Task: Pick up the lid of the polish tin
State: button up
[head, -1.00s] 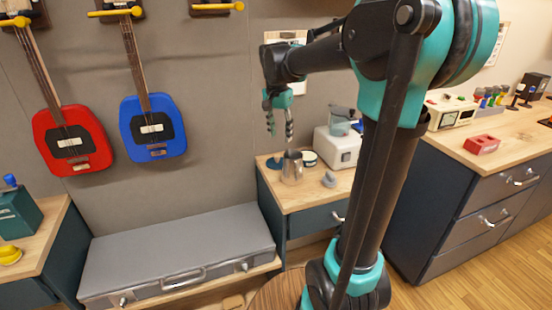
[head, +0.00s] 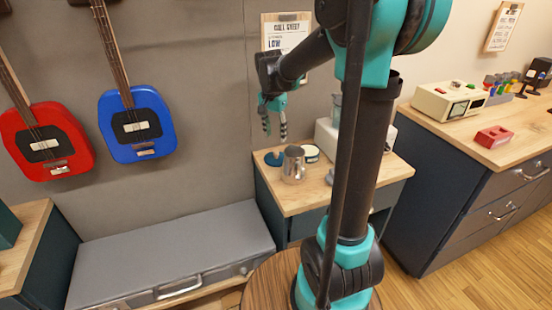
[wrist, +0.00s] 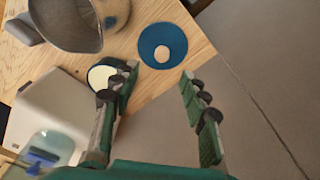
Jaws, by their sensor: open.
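The lid is a dark blue disc with a pale round knob (wrist: 163,54), lying on the wooden counter near its edge. In the head view the blue lid (head: 274,159) lies left of the metal pitcher. A round open tin with a pale inside (head: 310,153) stands behind the pitcher; it also shows in the wrist view (wrist: 99,77), partly behind a finger. My gripper (head: 275,130) is open and empty, pointing down above the lid. In the wrist view my gripper (wrist: 158,76) has its fingers spread, with the lid just beyond the fingertips.
The metal pitcher (head: 293,167) stands close beside the lid. A white appliance (head: 325,138) stands to the right, partly hidden by my arm. The wall is behind the counter (head: 300,199). A grey case (head: 180,245) lies lower left.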

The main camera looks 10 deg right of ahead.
aim_at(276, 151)
jog(key=f, duration=0.9)
jog(key=shift+w+d, duration=0.2)
jog(key=shift+w, duration=0.2)
jog(key=shift+c, duration=0.4)
grip_shut()
